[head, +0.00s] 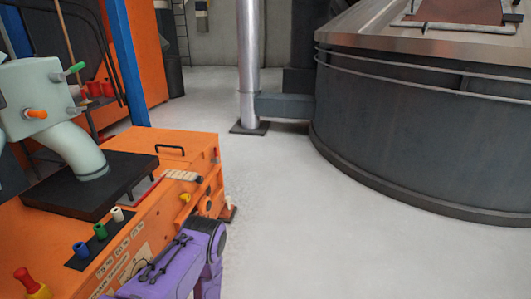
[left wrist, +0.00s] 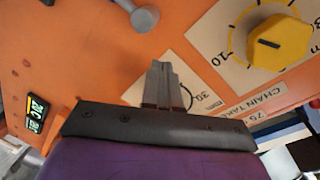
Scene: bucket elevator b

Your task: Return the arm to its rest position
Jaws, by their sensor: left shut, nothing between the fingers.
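My left arm (head: 175,265), purple with black cables, comes in at the bottom of the head view, close against the front of the orange machine. Its gripper is hidden there. In the left wrist view my left gripper (left wrist: 160,66) is shut and empty, its grey fingers in front of the orange panel (left wrist: 75,50). A yellow knob (left wrist: 280,42) on a beige dial plate is to the right of the fingers. I cannot tell whether the fingertips touch the panel. My right gripper is not in view.
The orange cabinet (head: 190,150) carries a black strip with blue, green and white buttons and a red button (head: 27,277). A pale grey-green spout (head: 80,150) rises from a black plate. A dark round tank (head: 420,130) stands right. Pale floor (head: 310,230) between is clear.

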